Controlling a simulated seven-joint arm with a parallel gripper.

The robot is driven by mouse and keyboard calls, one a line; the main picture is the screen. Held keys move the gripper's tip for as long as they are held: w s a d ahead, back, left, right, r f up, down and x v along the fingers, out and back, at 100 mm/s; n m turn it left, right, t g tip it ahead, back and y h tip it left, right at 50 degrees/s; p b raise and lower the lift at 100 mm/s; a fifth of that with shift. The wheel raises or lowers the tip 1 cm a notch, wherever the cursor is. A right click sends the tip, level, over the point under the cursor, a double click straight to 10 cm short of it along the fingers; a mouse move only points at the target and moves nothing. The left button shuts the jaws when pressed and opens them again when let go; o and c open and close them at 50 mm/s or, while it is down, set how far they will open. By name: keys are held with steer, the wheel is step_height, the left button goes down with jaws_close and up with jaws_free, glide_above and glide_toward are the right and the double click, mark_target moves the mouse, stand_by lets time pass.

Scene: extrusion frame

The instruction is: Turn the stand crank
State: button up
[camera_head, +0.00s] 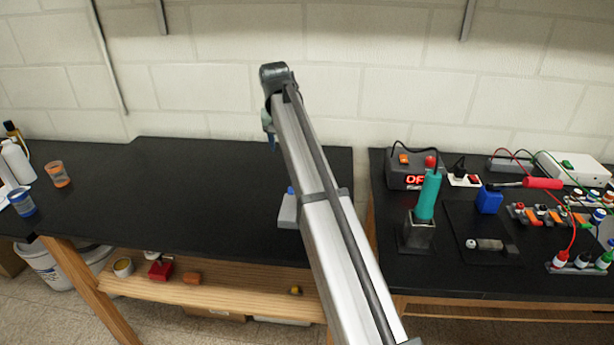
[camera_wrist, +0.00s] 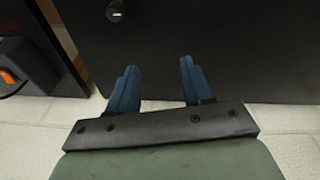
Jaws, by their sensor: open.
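I cannot pick out the stand crank for certain. A light grey block with a blue top (camera_head: 288,208) sits on the left black table, partly hidden behind my arm. In the wrist view a small dark round part with a white mark (camera_wrist: 115,10) shows at the top edge, over the black tabletop; I cannot tell what it belongs to. My gripper (camera_wrist: 158,65) has two blue fingers, spread apart with nothing between them. In the head view my gripper (camera_head: 271,138) is small and mostly hidden by my arm, near the back wall, above the table's rear edge.
The left table (camera_head: 190,200) is mostly clear, with bottles and cups at far left. A gap separates it from the right bench (camera_head: 440,277), which holds a power unit (camera_head: 403,175), a teal-handled tool (camera_head: 428,195) in a stand, and wired parts. The wall is close behind.

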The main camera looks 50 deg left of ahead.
steer(key=w+d+r+n+g+h, duration=0.1)
steer(key=w+d+r+g+h, duration=0.1)
steer(key=w+d+r, duration=0.3)
steer(key=f, duration=0.5)
steer(key=s+d+f, duration=0.1)
steer(key=f, duration=0.9)
steer(key=shift+s+d, duration=0.15)
steer(key=shift+d, duration=0.05)
steer(key=shift+c, duration=0.2)
jaws_close()
